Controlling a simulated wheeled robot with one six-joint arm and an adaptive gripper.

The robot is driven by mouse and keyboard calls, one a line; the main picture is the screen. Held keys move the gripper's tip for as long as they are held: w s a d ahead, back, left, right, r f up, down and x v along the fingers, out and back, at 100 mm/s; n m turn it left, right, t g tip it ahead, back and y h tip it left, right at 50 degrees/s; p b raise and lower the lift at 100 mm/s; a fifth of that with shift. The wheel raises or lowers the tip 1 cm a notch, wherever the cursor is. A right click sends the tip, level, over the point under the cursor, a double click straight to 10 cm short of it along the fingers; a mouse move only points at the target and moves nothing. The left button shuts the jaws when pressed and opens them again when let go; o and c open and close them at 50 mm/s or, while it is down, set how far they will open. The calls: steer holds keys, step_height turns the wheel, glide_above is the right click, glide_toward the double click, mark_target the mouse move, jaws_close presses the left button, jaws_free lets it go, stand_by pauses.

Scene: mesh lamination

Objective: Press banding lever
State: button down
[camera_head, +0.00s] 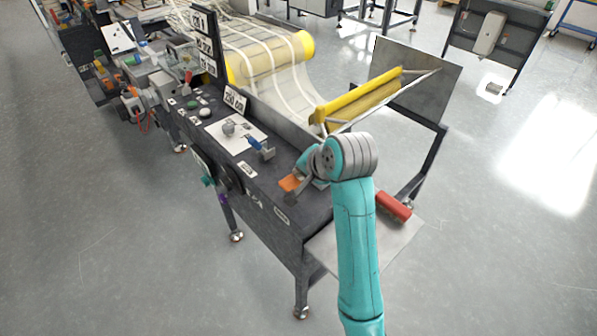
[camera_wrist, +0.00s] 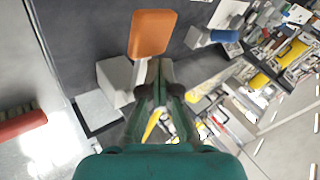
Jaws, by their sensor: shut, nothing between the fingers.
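An orange flat paddle (camera_head: 290,183) sits at the near end of the dark machine table, beside my arm's end. In the wrist view the orange paddle (camera_wrist: 152,34) lies just beyond my fingertips, joined to a grey block (camera_wrist: 118,80). I take it for the banding lever, but no label confirms this. My gripper (camera_wrist: 160,68) is shut and empty, its tips close to the paddle's lower end. Whether they touch it I cannot tell. In the head view my arm hides most of my gripper. A blue-handled piece (camera_head: 262,148) stands farther along the table.
The dark table (camera_head: 272,190) carries a white sheet (camera_head: 238,136) and buttons. A yellow bar (camera_head: 360,97) and upright metal plate (camera_head: 425,85) stand behind my arm. A red roller (camera_head: 393,207) lies on a pale side plate (camera_head: 385,240).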

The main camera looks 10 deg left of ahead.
steer(key=shift+s+a+f, duration=0.1)
steer(key=shift+s+f, duration=0.05)
steer(key=shift+f, duration=0.25)
steer(key=shift+s+a+f, duration=0.1)
steer(key=shift+f, duration=0.3)
stand_by(0.5)
steer(key=shift+r, duration=0.15)
steer(key=shift+w+d+r, duration=0.15)
steer(key=shift+w+r, duration=0.05)
steer(key=shift+r, duration=0.4)
steer(key=shift+w+d+r, duration=0.15)
steer(key=shift+w+r, duration=0.05)
steer(key=shift+r, duration=0.4)
steer(key=shift+w+d+r, duration=0.15)
steer(key=shift+w+r, duration=0.05)
steer(key=shift+r, duration=0.65)
steer(key=r, duration=0.3)
steer(key=w+r, duration=0.1)
steer(key=shift+d+r, duration=0.4)
